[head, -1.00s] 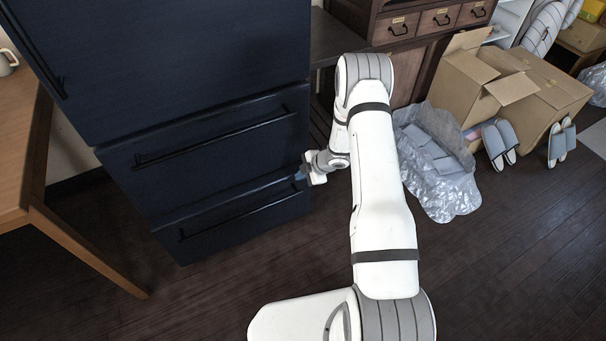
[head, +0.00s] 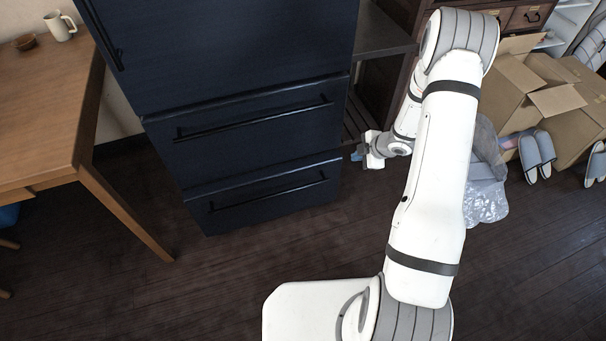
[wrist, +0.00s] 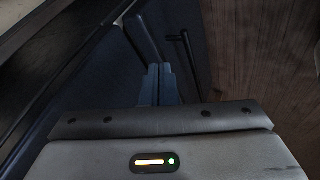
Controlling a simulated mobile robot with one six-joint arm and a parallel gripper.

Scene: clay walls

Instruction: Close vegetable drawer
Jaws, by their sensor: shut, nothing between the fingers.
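The dark blue fridge has two stacked drawers, an upper drawer (head: 225,150) and a lower drawer (head: 275,208), each with a long bar handle. Neither is labelled, so I cannot tell which is the vegetable drawer. Both fronts look shut or nearly shut in the head view; a small gap cannot be ruled out. My gripper (head: 357,153) is shut and empty, just right of the fridge's front right edge, around the height of the seam between the drawers. In the wrist view my gripper's fingers (wrist: 160,84) are together, with dark fridge surfaces and a bar handle (wrist: 190,62) beyond.
A wooden table (head: 50,110) with a mug (head: 62,27) stands at left. A dark shelf (head: 385,40) is right of the fridge. Cardboard boxes (head: 535,110), slippers (head: 537,152) and a plastic bag (head: 487,200) lie at right. Floor before the drawers is clear.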

